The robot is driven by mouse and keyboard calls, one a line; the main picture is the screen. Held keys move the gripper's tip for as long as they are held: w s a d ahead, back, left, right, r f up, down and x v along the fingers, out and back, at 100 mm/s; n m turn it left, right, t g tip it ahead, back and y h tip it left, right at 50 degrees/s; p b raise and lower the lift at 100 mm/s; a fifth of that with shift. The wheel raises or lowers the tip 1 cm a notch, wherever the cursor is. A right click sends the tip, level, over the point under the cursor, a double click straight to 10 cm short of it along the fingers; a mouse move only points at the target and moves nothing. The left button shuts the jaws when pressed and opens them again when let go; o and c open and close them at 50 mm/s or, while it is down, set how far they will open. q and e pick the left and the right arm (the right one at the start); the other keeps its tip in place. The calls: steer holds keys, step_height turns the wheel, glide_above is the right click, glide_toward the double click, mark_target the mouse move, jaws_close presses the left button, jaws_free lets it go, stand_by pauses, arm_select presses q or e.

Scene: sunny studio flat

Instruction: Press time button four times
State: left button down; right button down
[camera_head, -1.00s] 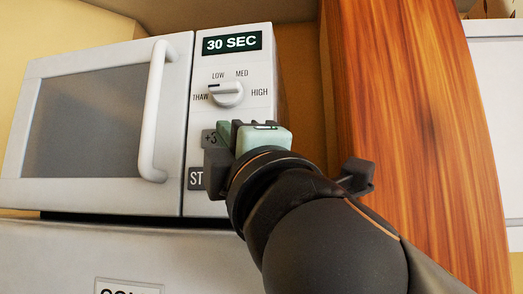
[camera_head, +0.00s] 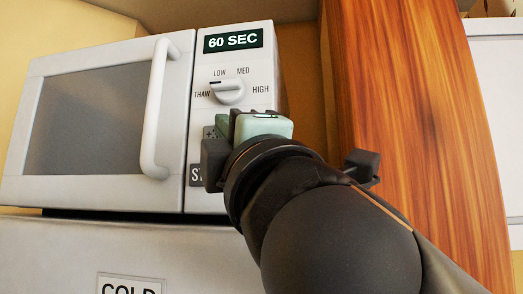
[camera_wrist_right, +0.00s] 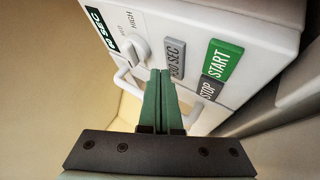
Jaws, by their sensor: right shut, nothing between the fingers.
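The white microwave (camera_head: 260,85) has a display (camera_head: 233,40) that reads 60 SEC. The grey time button (camera_head: 208,132) is mostly hidden behind my right gripper in the head view. In the wrist view the time button (camera_wrist_right: 176,57) shows as a grey label ending in "30 SEC". My right gripper (camera_head: 230,126) is shut and empty, its green fingers pressed together at the control panel. In the wrist view its fingertips (camera_wrist_right: 159,72) lie right beside the time button; I cannot tell whether they touch it. My left gripper is not in view.
A power dial (camera_head: 228,91) sits above the time button. The green START button (camera_wrist_right: 222,61) and dark STOP button (camera_wrist_right: 208,90) are close by. The door handle (camera_head: 155,110) sticks out on the left. A wooden panel (camera_head: 410,120) stands to the right.

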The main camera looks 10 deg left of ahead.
steer(key=shift+s+a+b, duration=0.1)
steer(key=shift+s+b, duration=0.65)
steer(key=shift+s, duration=1.8)
steer(key=shift+f, duration=0.1)
stand_by(0.9)
